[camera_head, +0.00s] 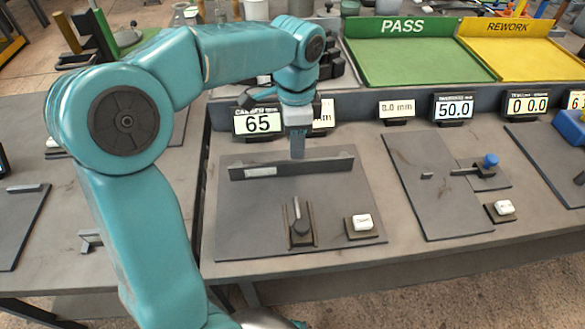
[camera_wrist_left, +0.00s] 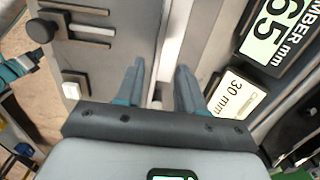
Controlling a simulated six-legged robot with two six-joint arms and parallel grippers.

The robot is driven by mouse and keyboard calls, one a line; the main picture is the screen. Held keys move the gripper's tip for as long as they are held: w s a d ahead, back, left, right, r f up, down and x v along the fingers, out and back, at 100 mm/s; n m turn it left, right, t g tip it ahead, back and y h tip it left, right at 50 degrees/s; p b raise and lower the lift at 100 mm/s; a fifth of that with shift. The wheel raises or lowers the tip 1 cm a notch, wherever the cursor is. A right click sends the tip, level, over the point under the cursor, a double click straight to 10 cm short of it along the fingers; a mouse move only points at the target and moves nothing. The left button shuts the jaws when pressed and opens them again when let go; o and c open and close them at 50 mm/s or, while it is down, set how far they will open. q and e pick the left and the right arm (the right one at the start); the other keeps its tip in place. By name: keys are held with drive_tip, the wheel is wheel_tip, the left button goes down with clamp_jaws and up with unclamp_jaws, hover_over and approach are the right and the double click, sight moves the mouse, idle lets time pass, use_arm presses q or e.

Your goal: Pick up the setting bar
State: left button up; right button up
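A long dark bar-shaped piece (camera_head: 325,167) with a pale label near its left end stands across the back of the grey plate (camera_head: 240,225) in the head view. I take it for the setting bar. My left gripper (camera_head: 298,154) points down at its middle, seen edge-on. In the left wrist view the two fingers (camera_wrist_left: 160,72) are apart, with a pale narrow strip (camera_wrist_left: 176,30) running between and beyond them. No finger is seen pressed on it. Whether the fingertips touch it is hidden. My right gripper is not in view.
A display reading 65 (camera_head: 258,122) stands behind the plate. A lever fixture (camera_head: 300,228) and a white button (camera_head: 362,222) sit at the plate's front. A second plate (camera_head: 430,190) lies to the right. Green PASS (camera_head: 415,60) and yellow REWORK (camera_head: 520,60) trays are at the back.

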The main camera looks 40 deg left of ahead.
sight(292, 162)
use_arm(q)
drive_tip(key=shift+s+f, duration=0.25)
drive_tip(key=shift+f, duration=0.35)
wheel_tip(292, 162, down, 5)
drive_tip(key=shift+s+a+f+b, duration=0.1)
drive_tip(key=shift+s+a+b, duration=0.05)
drive_tip(key=shift+b, duration=0.3)
clamp_jaws()
idle(0.7)
